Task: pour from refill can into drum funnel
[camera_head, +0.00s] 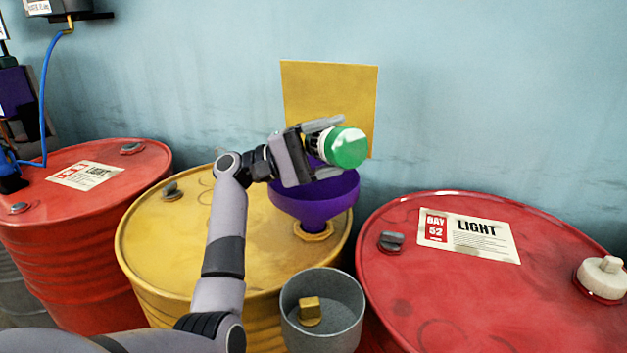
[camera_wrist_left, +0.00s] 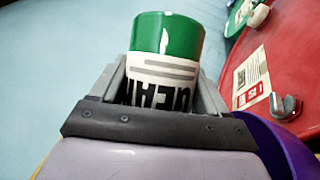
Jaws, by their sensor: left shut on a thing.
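The refill can (camera_head: 345,148) is green with a white label band, and my left gripper (camera_head: 322,148) is shut on it. The can is tipped well over, its green end toward the head camera, above the purple drum funnel (camera_head: 314,200). In the left wrist view the can (camera_wrist_left: 167,38) sits between the fingers, and part of the funnel (camera_wrist_left: 285,145) shows at lower right. The funnel stands in the opening of the yellow drum (camera_head: 150,232). The can's mouth is hidden, and I cannot see any stream. My right gripper is in neither view.
A red drum (camera_head: 400,290) labelled LIGHT stands at right, another red drum (camera_head: 60,225) at left. A grey cup (camera_head: 290,325) holding a brass-coloured cap (camera_head: 310,308) sits in front. A yellow panel (camera_head: 340,85) is on the wall behind the can.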

